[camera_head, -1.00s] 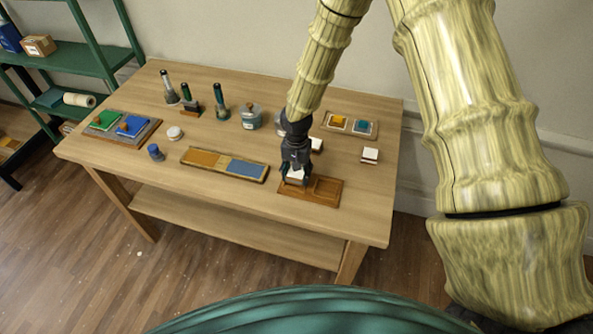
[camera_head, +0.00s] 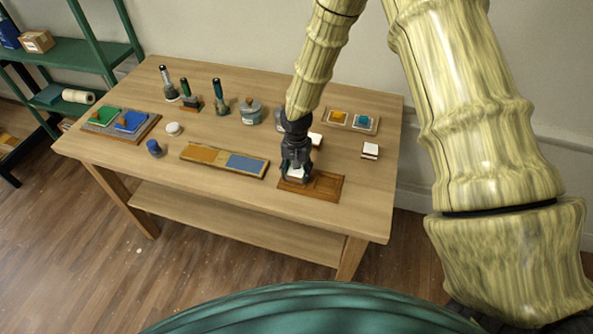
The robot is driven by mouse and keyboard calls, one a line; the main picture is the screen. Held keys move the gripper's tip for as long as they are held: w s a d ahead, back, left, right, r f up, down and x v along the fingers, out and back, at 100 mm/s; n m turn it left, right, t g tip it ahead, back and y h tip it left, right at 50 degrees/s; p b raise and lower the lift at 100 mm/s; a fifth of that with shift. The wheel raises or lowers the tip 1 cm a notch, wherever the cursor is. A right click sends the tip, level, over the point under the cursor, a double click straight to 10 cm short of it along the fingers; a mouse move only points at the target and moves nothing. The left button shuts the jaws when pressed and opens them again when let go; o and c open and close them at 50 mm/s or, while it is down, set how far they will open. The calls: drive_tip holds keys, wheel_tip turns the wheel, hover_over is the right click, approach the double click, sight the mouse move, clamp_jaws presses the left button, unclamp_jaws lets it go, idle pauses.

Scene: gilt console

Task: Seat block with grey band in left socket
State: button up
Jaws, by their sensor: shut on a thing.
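My gripper (camera_head: 296,170) points down over the left socket of the brown wooden socket board (camera_head: 328,188) near the front right of the table. It is shut on a white block (camera_head: 296,175), which is at the left socket. The fingers hide part of the block, and I cannot tell from here whether it sits fully down or whether it has a grey band. The right socket of the board is empty. Another white block with a dark band (camera_head: 370,150) stands apart to the right, and a further white block (camera_head: 315,138) is partly hidden behind my gripper.
A tray with an orange and a blue panel (camera_head: 224,162) lies left of the board. A tray with yellow and teal pieces (camera_head: 351,121) is behind. Bottles (camera_head: 217,98), a grey jar (camera_head: 251,112) and a blue knob piece (camera_head: 154,148) stand further left. The table's front right is clear.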

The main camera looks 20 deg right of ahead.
drive_tip(key=o, duration=1.1)
drive_tip(key=shift+f, duration=0.1)
wheel_tip(320, 180, up, 12)
drive_tip(key=shift+d, duration=0.1)
idle(0.4)
